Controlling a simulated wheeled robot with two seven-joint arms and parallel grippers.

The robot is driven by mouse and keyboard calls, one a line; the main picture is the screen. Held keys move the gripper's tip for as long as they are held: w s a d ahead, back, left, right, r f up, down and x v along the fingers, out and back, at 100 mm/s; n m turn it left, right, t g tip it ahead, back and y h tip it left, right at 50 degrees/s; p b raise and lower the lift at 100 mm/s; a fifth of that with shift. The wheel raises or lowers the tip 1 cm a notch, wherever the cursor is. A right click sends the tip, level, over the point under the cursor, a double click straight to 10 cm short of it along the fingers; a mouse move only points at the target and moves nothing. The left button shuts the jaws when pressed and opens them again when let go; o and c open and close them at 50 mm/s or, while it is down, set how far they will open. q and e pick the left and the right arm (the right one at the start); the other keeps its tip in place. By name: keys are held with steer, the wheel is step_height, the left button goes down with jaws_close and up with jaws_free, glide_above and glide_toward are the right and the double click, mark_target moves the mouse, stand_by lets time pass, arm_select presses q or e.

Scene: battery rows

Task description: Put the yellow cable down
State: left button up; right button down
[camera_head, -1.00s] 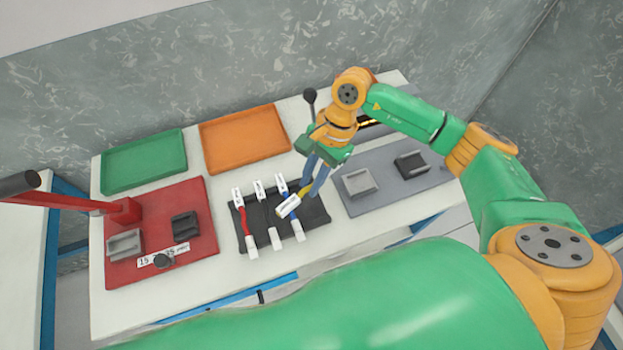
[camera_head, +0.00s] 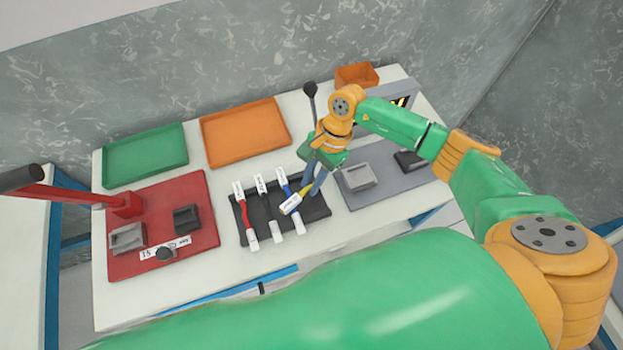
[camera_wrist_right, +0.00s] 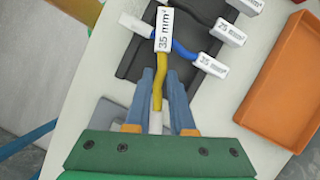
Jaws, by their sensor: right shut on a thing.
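The yellow cable (camera_wrist_right: 160,81) has white ends, one labelled 35 mm². My right gripper (camera_head: 314,186) is shut on it at the right end of the black tray (camera_head: 321,210). In the right wrist view the cable lies between the two fingers (camera_wrist_right: 163,88), and its labelled end overlaps the blue cable (camera_wrist_right: 184,49). The blue cable also shows in the head view (camera_head: 290,198), with a black cable (camera_head: 267,208) and a red cable (camera_head: 245,213) in the tray. I cannot tell whether the yellow cable touches the tray. My left gripper is not in view.
A green tray (camera_head: 146,155) and an orange tray (camera_head: 245,132) stand at the back. A red press plate (camera_head: 160,222) with a lever is at left. A grey plate (camera_head: 400,187) with blocks is at right. The white table is clear in front.

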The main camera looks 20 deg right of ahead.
steer(key=shift+f, duration=0.15)
steer(key=c, duration=0.8)
jaws_free()
steer(key=shift+w+d+r+p, duration=0.1)
steer(key=shift+w+r+p, duration=0.05)
steer(key=shift+r+p, duration=0.75)
steer(key=b+v, duration=0.4)
steer(key=v, duration=0.7)
steer(key=shift+r, duration=0.25)
steer(key=shift+d, duration=0.1)
